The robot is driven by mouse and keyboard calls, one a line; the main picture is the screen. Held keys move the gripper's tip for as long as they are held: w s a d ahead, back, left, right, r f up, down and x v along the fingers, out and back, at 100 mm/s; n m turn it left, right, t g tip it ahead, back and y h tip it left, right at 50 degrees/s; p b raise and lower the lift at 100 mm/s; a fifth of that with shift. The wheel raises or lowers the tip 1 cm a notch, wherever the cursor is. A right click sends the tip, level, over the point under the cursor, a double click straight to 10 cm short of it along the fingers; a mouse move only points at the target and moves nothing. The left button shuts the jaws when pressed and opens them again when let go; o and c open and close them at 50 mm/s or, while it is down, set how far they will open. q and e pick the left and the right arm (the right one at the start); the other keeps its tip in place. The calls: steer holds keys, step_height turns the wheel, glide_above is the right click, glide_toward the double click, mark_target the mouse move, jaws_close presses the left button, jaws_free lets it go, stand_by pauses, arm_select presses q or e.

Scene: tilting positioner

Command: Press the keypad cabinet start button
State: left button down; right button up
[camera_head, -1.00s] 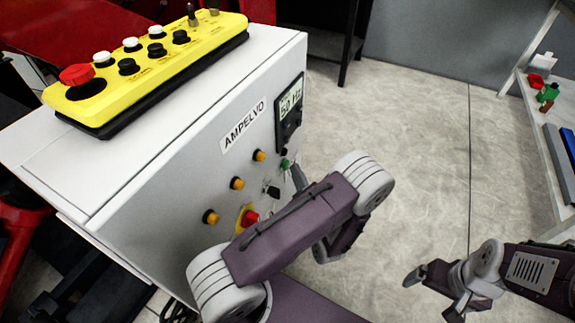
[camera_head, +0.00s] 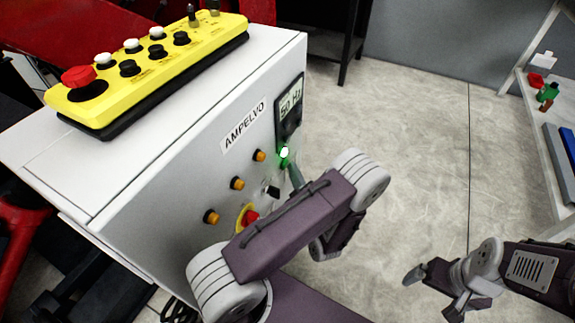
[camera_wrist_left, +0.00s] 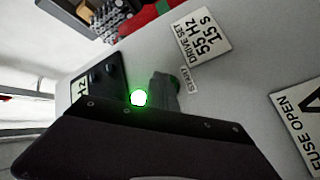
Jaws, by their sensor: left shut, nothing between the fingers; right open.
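The white keypad cabinet (camera_head: 150,190) stands at the left of the head view, its front panel marked AMPELVO. My left gripper (camera_head: 294,172) is shut and empty, its tip at the panel's right side just below a brightly glowing green lamp (camera_head: 284,152). In the left wrist view, the lamp (camera_wrist_left: 139,98) glows beside the grey fingers (camera_wrist_left: 164,92). My right gripper (camera_head: 433,294) is open and empty over the floor.
The panel carries a 50 Hz display (camera_head: 290,103), several orange buttons (camera_head: 237,184) and a red knob on yellow (camera_head: 250,217), close to my left arm. A yellow control box (camera_head: 150,62) lies on top. A shelf (camera_head: 545,130) stands at the right; floor between is clear.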

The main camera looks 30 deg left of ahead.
arm_select(q)
steer(key=shift+d+p, duration=0.3)
steer(key=shift+d, duration=0.55)
steer(key=shift+w+d+p, duration=0.2)
steer(key=shift+d+p, duration=0.15)
steer(key=shift+d, duration=2.2)
